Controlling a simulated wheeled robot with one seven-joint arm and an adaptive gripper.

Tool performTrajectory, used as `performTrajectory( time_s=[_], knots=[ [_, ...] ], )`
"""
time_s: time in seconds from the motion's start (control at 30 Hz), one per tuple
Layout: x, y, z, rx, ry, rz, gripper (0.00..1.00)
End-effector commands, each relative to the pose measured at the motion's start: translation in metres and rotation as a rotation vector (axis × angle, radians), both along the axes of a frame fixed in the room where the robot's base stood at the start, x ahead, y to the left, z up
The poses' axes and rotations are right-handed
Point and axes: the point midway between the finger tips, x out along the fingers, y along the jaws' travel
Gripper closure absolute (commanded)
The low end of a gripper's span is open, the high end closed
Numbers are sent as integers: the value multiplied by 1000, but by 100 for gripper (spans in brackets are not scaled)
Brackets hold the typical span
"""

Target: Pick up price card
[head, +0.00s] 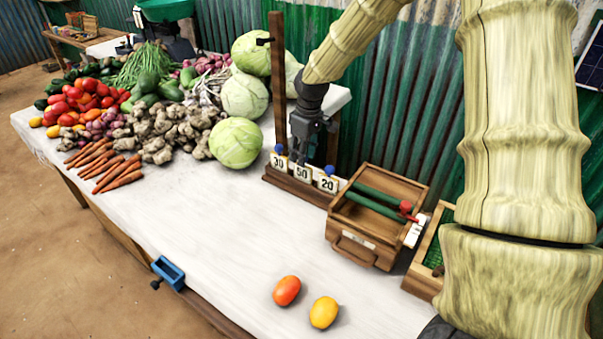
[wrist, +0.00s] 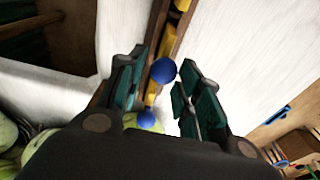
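Three white price cards stand in a wooden rack (head: 300,190): the "30" card (head: 278,161), the "50" card (head: 302,173) and the "20" card (head: 328,184). Blue knobs top the "30" and "20" cards; the top of the "50" card is hidden behind my gripper (head: 298,160). My gripper points down just above the "50" card. In the wrist view my gripper (wrist: 163,75) has its fingers apart, with a blue knob (wrist: 164,70) showing between the tips. A second blue knob (wrist: 147,118) shows lower in that view. I cannot tell whether the fingers touch anything.
A wooden post (head: 278,80) rises beside the rack. A wooden box (head: 365,232) with green rods stands to the right. Cabbages (head: 236,142) and piled vegetables lie to the left. A red-orange fruit (head: 287,290) and a yellow fruit (head: 323,312) lie in front.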

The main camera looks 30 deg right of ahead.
Motion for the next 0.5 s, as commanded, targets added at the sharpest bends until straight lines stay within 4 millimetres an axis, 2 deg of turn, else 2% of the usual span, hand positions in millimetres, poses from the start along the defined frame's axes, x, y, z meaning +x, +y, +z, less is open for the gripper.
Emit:
performTrajectory(
  time_s=[0.13,0.5],
  knots=[
    [1,1,-9,0,0,-1,65],
    [5,3,-49,0,0,0,65]
  ],
)
